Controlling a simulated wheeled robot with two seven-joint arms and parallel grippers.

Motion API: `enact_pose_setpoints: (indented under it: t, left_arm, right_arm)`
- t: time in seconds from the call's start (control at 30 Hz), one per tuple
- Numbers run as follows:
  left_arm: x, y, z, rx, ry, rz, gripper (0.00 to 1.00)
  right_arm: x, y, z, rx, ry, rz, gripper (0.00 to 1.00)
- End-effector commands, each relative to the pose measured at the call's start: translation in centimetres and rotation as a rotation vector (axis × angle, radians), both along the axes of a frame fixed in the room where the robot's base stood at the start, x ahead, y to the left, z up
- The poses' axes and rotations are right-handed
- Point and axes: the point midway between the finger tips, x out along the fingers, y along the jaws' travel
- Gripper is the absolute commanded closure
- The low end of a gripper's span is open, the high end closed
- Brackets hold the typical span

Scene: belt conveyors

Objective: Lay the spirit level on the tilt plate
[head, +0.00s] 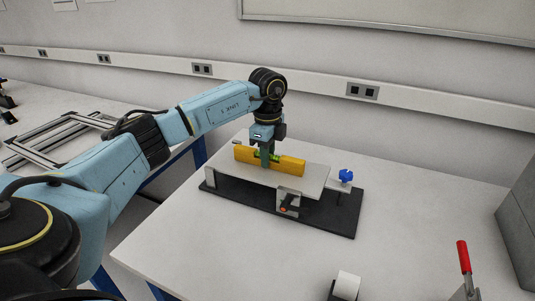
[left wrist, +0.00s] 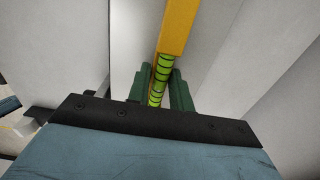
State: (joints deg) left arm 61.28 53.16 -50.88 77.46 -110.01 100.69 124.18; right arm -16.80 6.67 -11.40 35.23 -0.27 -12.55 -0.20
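The yellow spirit level (head: 289,165) with a green vial is upright on its long edge at the tilt plate. My left gripper (head: 266,158) comes from above, its green fingers on either side of the level's middle, shut on it. In the left wrist view the level (left wrist: 177,28) runs between the fingers (left wrist: 160,82), with the vial between them. The tilt plate (head: 314,177) is a pale slab on a black base, directly under the level. I cannot tell whether the level's lower edge touches it. My right gripper is out of view.
A blue knob (head: 346,176) stands at the plate's right end, and a small bracket (head: 288,201) at its front edge. A grey box (head: 520,215) stands at right. The table's front left is clear.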

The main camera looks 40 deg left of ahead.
Motion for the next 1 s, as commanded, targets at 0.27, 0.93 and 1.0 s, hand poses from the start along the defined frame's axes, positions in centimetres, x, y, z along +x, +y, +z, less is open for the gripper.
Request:
enact_pose_setpoints:
  t: [0.27, 0.93, 1.0]
  left_arm:
    - [0.0, 0.0, 0.0, 0.0, 0.0, 0.0, 0.55]
    - [0.1, 0.0, 8.3, 0.0, -0.003, 0.0, 0.55]
    - [0.1, 0.0, 9.7, 0.0, -0.003, 0.0, 0.55]
  right_arm:
    - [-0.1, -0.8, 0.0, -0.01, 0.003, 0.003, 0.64]
    - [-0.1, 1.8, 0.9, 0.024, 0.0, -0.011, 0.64]
    - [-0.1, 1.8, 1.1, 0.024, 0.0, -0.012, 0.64]
